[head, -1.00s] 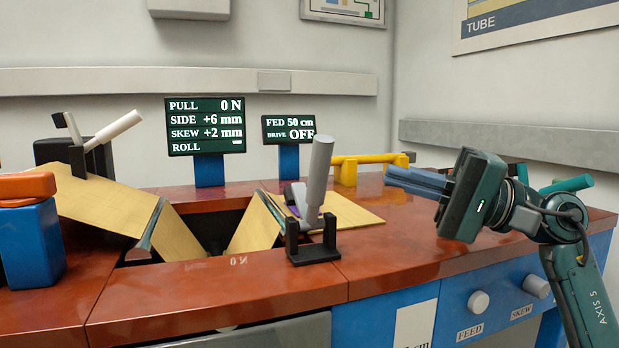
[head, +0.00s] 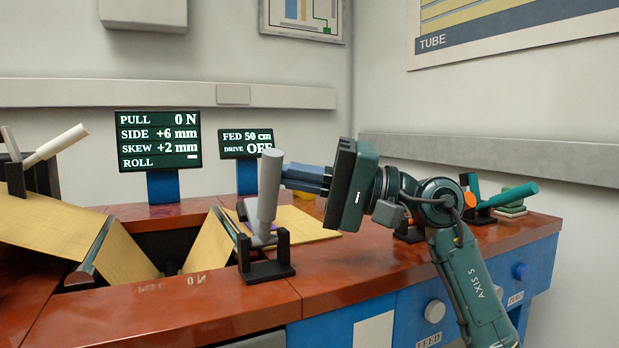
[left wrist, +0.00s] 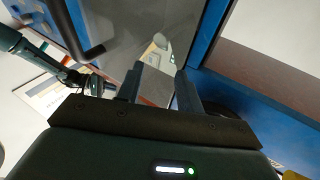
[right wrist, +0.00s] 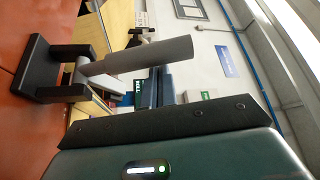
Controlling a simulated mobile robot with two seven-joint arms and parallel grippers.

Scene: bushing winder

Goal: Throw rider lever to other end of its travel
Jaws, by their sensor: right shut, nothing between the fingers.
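A lever with a light grey cylindrical handle (head: 269,190) stands nearly upright in a black fork bracket (head: 266,268) on the red-brown bench top. It also shows in the right wrist view, its handle (right wrist: 140,56) crossing in front of my fingers. No label marks it as the rider lever. My right gripper (head: 284,175) is shut and empty, its blue fingertips just right of the upper handle; I cannot tell whether they touch. My left gripper (left wrist: 161,78) shows only in its wrist view, its fingers apart and empty, facing a grey panel on the blue cabinet.
A white-handled lever (head: 62,143) stands at the left and a teal-handled lever (head: 510,194) at the far right. Tan sheet (head: 210,248) dips into the bench opening. Two displays (head: 157,139) stand behind; one reads DRIVE OFF.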

